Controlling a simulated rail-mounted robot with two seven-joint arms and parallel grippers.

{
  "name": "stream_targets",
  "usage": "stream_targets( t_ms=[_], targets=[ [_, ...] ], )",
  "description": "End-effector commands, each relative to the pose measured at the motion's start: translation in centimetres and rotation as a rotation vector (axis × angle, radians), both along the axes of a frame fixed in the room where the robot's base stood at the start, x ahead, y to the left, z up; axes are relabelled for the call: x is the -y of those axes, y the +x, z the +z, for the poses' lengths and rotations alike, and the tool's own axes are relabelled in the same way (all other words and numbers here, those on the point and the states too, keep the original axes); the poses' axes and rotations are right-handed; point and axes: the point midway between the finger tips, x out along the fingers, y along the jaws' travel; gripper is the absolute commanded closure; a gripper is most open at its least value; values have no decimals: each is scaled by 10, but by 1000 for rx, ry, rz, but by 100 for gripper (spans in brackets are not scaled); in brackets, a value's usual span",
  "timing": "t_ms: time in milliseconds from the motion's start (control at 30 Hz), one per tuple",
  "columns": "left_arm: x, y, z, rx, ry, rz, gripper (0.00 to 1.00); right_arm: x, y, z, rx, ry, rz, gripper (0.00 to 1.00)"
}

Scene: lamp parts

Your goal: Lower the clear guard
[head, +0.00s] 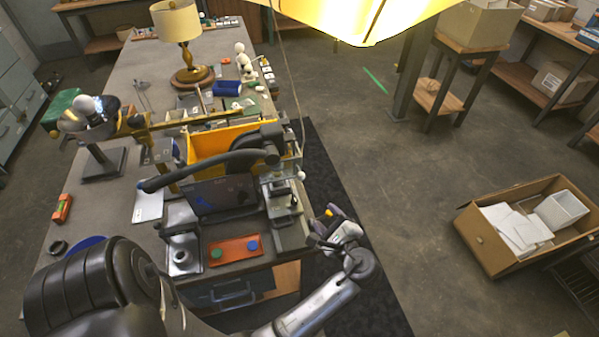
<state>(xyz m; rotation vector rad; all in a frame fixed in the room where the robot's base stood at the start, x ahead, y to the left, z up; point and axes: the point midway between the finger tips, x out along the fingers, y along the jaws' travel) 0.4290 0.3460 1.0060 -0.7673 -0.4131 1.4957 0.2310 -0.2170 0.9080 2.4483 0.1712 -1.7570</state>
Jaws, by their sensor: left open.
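The bench machine has a dark, partly see-through panel (222,196) at its front, which seems to be the clear guard. A thick grey bar (205,167) curves above this panel, and a yellow housing (215,146) stands behind it. I cannot tell clearly how far the guard is raised. My left gripper (322,235) is open, off the bench's right edge and to the right of the machine's clamp column (283,200). It appears apart from the guard, and its fingers are small and partly hidden. My right gripper is not in view.
An orange tray (233,249) with blue and green round pieces lies at the bench front. A metal lamp head (90,118) stands left, and a shaded lamp (178,35) at the back. A cardboard box (530,225) sits on the floor right. The floor between is clear.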

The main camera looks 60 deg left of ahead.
Motion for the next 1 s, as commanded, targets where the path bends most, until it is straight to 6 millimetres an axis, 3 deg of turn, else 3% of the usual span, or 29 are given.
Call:
stream_targets(
  t_ms=[200,400,667,1000],
  targets=[
    [-3,-6,26,-518,216,-11,47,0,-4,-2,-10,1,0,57],
    [-3,-6,29,-808,239,-43,47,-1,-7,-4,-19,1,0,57],
    [-9,-6,27,-941,240,-57,47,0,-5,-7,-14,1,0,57],
    [-64,-5,25,-940,242,-55,47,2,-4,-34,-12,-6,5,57]
  ],
)
